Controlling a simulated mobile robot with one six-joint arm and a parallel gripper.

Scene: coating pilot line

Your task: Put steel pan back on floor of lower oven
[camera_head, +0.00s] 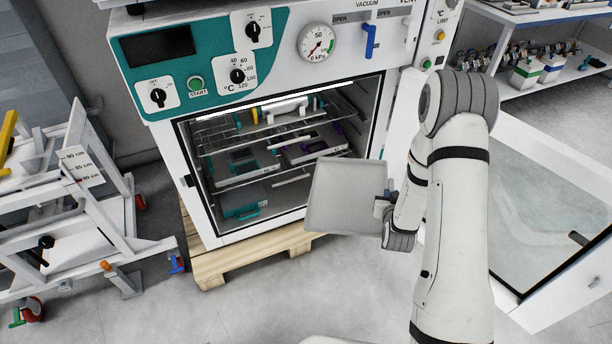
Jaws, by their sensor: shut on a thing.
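The steel pan (346,196) is a flat grey square tray, held tilted in front of the lower right part of the oven opening. My gripper (382,204) is shut on the pan's right edge; its fingertips are small and partly hidden. The lower oven (215,238) is open at the front, with its chamber lit inside. Its floor (268,200) shows at the bottom of the chamber, with a teal object (241,211) at the left. The pan hides the right part of the floor.
Wire racks (262,135) inside the oven hold several items above the floor. The open glass door (550,215) stands at the right, beyond my arm. A wooden pallet (225,265) supports the oven. A white wheeled frame (95,200) stands at the left.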

